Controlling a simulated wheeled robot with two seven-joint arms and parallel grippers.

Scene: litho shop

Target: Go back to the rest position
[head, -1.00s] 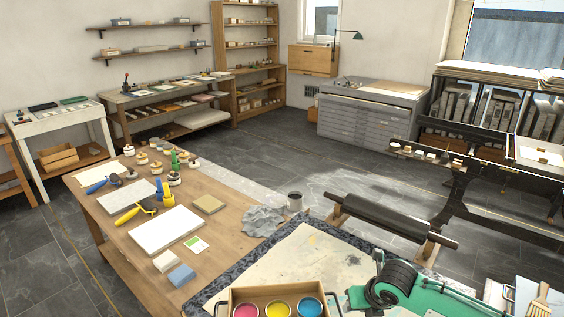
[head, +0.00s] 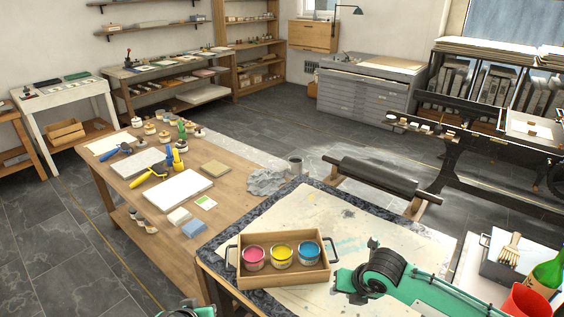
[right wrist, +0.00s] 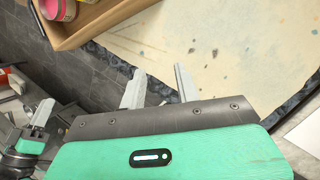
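My right gripper (right wrist: 157,84) shows in the right wrist view with two pale fingers apart and nothing between them. In the head view my right arm, green with a black wrist, comes in from the lower right over the stone-edged table. The wooden tray (head: 281,277) sits on that table, left of my right gripper and apart from it. It holds a pink tin (head: 254,257), a yellow tin (head: 281,255) and a blue tin (head: 308,252). My left gripper is mostly cut off at the head view's bottom edge; part of it shows in the right wrist view (right wrist: 38,124).
A wooden bench (head: 225,187) with rollers, bottles and blocks stands at left. A dark roller (head: 380,178) lies beyond the table. At lower right are a brush (head: 511,249), a green bottle (head: 545,275) and a red container (head: 527,302). Grey floor is open behind the bench.

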